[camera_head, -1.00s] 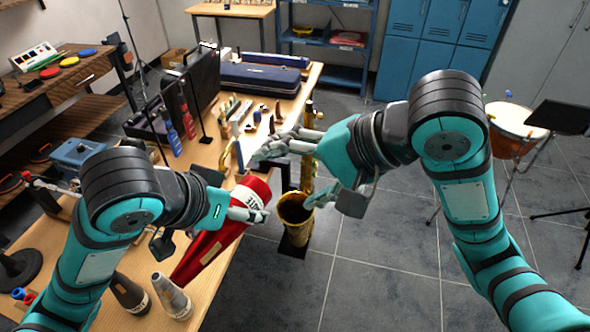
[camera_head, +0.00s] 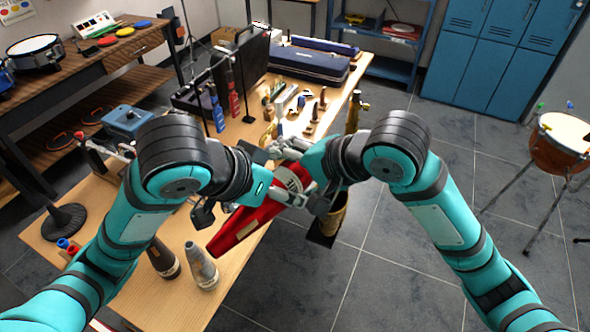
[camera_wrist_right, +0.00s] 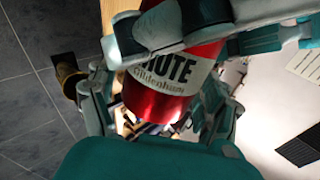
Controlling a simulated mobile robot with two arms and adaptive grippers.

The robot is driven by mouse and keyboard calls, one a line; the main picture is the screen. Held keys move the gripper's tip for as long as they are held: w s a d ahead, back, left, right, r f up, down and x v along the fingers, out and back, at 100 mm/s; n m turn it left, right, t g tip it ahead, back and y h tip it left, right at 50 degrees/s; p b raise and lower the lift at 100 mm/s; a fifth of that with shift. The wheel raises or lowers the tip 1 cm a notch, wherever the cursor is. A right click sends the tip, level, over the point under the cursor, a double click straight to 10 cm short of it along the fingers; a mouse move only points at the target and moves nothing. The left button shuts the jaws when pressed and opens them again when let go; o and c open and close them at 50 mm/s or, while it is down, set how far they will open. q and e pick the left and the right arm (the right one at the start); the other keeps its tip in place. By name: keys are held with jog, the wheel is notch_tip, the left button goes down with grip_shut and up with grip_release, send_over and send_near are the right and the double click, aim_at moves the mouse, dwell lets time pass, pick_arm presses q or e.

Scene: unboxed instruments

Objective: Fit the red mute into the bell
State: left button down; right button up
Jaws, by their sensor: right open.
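The red mute (camera_head: 246,224), with a white "MUTE" label, is tilted over the table's right edge. My left gripper (camera_head: 285,196) is shut on it near the labelled part; the fingers are partly hidden. My right gripper (camera_head: 301,178) is open, its fingers around the mute's labelled end. In the right wrist view the red mute (camera_wrist_right: 155,103) lies between its fingers, with light finger links crossing above the label. The bell also shows at the left of the right wrist view (camera_wrist_right: 68,82).
Open tiled floor (camera_head: 420,225) lies to the right, with a timpani (camera_head: 562,145).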

jog(key=shift+c, duration=0.4)
jog(key=c, duration=1.3)
pick_arm(q)
jog(key=c, duration=0.9)
grip_release()
jog(key=o, duration=0.6)
jog(key=shift+c, duration=0.2)
pick_arm(e)
jog(key=shift+c, duration=0.8)
pick_arm(q)
jog(key=shift+w, duration=0.1)
pick_arm(e)
jog(key=shift+s+f, duration=0.1)
